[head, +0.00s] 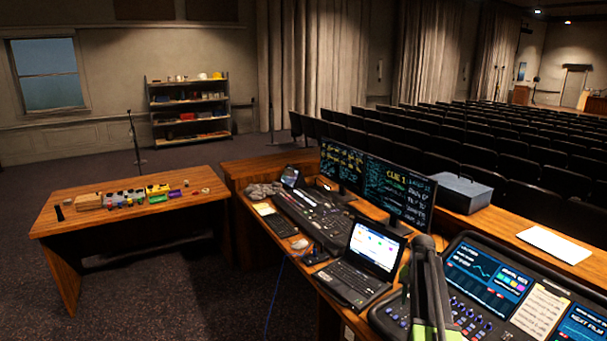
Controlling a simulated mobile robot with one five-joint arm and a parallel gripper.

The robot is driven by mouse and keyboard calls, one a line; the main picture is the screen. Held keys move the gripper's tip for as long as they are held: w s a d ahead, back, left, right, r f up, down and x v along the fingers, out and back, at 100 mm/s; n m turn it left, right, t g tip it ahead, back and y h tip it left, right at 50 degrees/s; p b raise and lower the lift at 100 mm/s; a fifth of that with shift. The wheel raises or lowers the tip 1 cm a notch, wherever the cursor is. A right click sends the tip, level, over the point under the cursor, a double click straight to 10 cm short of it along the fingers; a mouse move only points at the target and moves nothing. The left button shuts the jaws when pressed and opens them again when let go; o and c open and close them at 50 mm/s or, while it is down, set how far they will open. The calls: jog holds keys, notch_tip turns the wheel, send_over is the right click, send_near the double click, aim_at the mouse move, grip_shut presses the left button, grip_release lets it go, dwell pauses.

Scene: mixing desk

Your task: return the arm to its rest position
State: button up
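A dark grey part of my arm, which seems to include my gripper (427,285), rises from the bottom edge, right of centre. It stands in front of the mixing desk, between the open laptop (366,262) and the large console (475,290). Small yellow-green patches show on its side and near its foot. I see no thing held in it. The fingertips are not clear enough to tell whether they are open or shut.
The wooden desk carries a mixer (308,215), two monitors (398,190), a grey box (463,193) and white paper (554,244). A side table (85,225) holds several small objects. Shelves (188,108) stand behind.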

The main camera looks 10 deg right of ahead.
jog(key=a+f+n+b, duration=0.3)
jog(key=a+f, duration=0.1)
jog(key=a, duration=1.2)
jog(key=s+a+f+n+b, duration=0.2)
jog(key=s+a, duration=0.2)
jog(key=a, duration=0.6)
jog(key=s+a+f+n+b, duration=0.2)
jog(key=s+a, duration=0.1)
jog(key=a, duration=0.6)
jog(key=s+a+n, duration=0.1)
jog(key=s+a, duration=0.1)
jog(key=s, duration=0.5)
jog(key=shift+a+f+n+g+y, duration=0.15)
jog(key=shift+a+n+g+y, duration=0.25)
jog(key=shift+s, duration=0.1)
jog(key=shift+c, duration=0.5)
jog(key=shift+s+d, duration=0.1)
